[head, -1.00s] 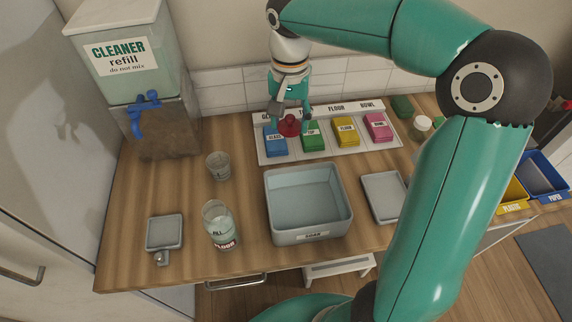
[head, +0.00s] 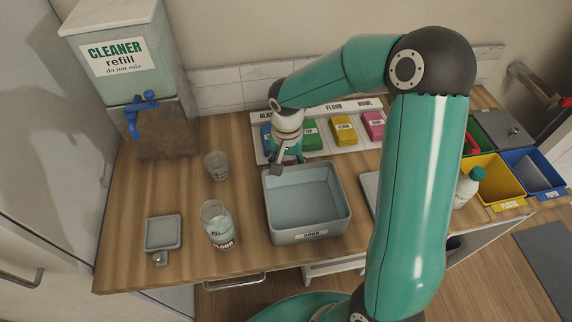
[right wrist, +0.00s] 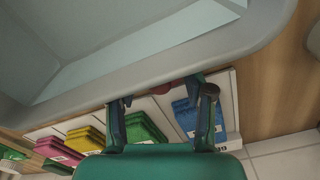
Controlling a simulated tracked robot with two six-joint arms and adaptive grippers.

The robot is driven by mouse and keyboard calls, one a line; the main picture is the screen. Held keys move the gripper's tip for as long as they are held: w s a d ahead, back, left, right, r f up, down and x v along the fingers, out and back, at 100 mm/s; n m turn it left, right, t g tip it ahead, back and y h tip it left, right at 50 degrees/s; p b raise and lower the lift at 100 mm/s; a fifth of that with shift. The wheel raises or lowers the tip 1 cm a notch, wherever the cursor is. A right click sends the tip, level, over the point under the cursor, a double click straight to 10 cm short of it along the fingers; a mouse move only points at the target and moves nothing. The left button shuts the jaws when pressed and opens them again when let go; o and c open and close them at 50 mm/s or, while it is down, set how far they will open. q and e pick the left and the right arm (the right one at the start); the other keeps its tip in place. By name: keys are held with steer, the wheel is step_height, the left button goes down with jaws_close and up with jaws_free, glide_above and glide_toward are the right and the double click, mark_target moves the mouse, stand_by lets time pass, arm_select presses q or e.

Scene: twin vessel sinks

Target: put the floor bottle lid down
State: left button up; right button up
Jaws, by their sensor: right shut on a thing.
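The floor bottle (head: 219,229) is a clear bottle with a red-banded FLOOR label, standing open at the front left of the counter. My right gripper (head: 289,152) is low behind the soap basin, at the front edge of the sponge board. In the right wrist view my right gripper (right wrist: 166,90) is shut on a red lid (right wrist: 172,87), partly hidden by the basin's rim. The lid does not show in the head view. My left gripper is not in view.
The grey soap basin (head: 312,235) stands close to my right gripper. The sponge board (head: 258,148) lies behind it. A clear cup (head: 216,166) and a small grey tray (head: 163,233) are at left. Bare counter lies between the cup and the basin.

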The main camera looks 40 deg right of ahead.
steer(key=shift+f, duration=0.2)
steer(key=o, duration=0.8)
steer(key=shift+r, duration=0.1)
steer(key=shift+c, duration=0.2)
